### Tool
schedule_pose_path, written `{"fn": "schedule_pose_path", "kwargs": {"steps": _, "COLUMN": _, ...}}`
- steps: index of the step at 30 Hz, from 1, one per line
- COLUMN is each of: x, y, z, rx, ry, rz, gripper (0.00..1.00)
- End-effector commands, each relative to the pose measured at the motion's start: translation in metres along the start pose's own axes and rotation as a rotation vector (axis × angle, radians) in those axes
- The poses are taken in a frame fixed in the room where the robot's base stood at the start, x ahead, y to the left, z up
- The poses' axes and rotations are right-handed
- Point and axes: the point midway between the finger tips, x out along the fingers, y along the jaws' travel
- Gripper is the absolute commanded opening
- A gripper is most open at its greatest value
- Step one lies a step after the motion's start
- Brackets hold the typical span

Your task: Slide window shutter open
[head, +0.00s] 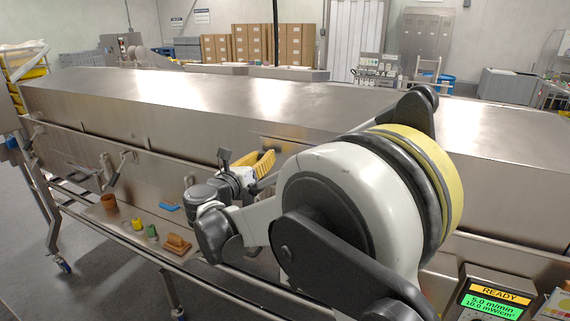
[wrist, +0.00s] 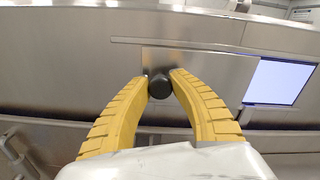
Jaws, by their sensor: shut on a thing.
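In the wrist view the window shutter (wrist: 205,62) is a flat metal plate on the tunnel's side, below a thin horizontal rail. A round black knob (wrist: 159,88) sticks out from it. The yellow fingers of my gripper (wrist: 160,80) are shut on the knob, one on each side. Right of the shutter a bright, pale blue-white window (wrist: 280,81) shows uncovered. In the head view my gripper (head: 262,163) is at the tunnel's side wall; my arm hides the knob and most of the shutter there.
The long steel tunnel (head: 160,95) fills the middle. A shelf below it holds a brown cup (head: 108,202), a blue item (head: 169,206), small yellow and green items, and a brown block (head: 178,243). A control panel reading READY (head: 495,302) stands at the lower right.

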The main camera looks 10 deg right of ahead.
Motion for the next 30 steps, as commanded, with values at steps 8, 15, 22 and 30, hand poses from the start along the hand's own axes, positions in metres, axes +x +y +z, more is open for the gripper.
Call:
{"fn": "schedule_pose_path", "kwargs": {"steps": 8, "x": 0.001, "y": 0.034, "z": 0.010, "rx": -0.001, "ry": -0.002, "rz": 0.000, "gripper": 0.00}}
{"fn": "schedule_pose_path", "kwargs": {"steps": 15, "x": 0.001, "y": 0.039, "z": 0.012, "rx": -0.001, "ry": -0.003, "rz": 0.001, "gripper": 0.00}}
{"fn": "schedule_pose_path", "kwargs": {"steps": 22, "x": 0.000, "y": 0.040, "z": 0.013, "rx": -0.002, "ry": -0.005, "rz": 0.004, "gripper": 0.38}}
{"fn": "schedule_pose_path", "kwargs": {"steps": 30, "x": 0.000, "y": 0.039, "z": 0.011, "rx": -0.001, "ry": -0.002, "rz": 0.001, "gripper": 0.49}}
